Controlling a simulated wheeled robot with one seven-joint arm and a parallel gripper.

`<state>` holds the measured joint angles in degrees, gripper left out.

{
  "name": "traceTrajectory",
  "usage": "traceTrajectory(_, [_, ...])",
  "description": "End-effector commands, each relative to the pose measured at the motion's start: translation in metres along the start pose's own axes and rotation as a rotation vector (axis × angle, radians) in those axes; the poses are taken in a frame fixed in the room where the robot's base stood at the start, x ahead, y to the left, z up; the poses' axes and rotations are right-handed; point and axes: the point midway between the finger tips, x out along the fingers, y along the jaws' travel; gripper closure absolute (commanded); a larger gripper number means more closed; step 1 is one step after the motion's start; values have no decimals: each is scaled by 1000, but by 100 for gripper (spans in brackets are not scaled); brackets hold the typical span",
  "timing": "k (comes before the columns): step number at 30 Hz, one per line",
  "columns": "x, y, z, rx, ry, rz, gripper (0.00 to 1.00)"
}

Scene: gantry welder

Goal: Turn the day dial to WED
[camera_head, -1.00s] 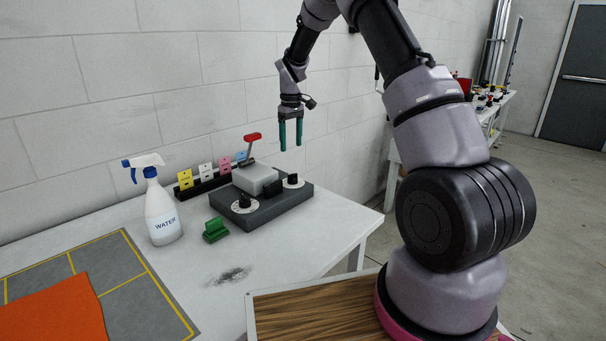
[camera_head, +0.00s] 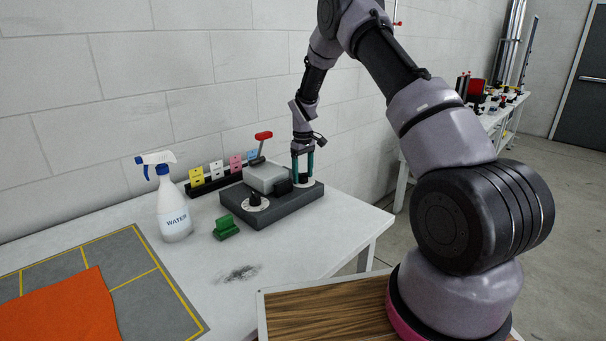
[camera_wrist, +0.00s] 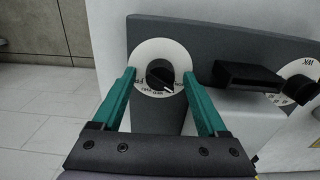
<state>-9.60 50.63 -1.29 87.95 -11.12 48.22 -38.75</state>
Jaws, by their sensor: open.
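My gripper (camera_head: 303,179) is open and points down over the right end of the grey control box (camera_head: 290,208). Its two green fingers stand on either side of a dial with a black knob (camera_wrist: 160,75) and a round white face. In the wrist view the knob's white pointer aims to the lower right. The letters around the face are too small to read surely, and the fingers cover part of the rim. The fingers appear apart from the knob. A second dial (camera_head: 255,201) sits at the box's left end, and it also shows at the wrist view's right edge (camera_wrist: 300,84).
A black block (camera_wrist: 247,78) stands between the dials. A red-tipped lever (camera_head: 263,136) rises behind the box. Coloured cards (camera_head: 216,169) stand in a rack by the wall. A green piece (camera_head: 226,228) and a spray bottle (camera_head: 173,208) are left of the box.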

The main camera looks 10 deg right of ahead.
Motion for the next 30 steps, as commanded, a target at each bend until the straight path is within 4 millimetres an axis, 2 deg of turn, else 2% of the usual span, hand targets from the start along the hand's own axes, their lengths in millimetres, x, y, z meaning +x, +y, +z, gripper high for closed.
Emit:
traceTrajectory(6, [0, 0, 0, 0, 0, 0, 24])
traceTrajectory(8, [0, 0, 0, 0, 0, 0, 43])
traceTrajectory(12, [0, 0, 0, 1, 0, 0, 97])
traceTrajectory(13, [0, 0, 0, 1, 0, 0, 100])
traceTrajectory(23, [0, 0, 0, 43, 0, 0, 100])
traceTrajectory(30, [0, 0, 0, 185, 0, 0, 100])
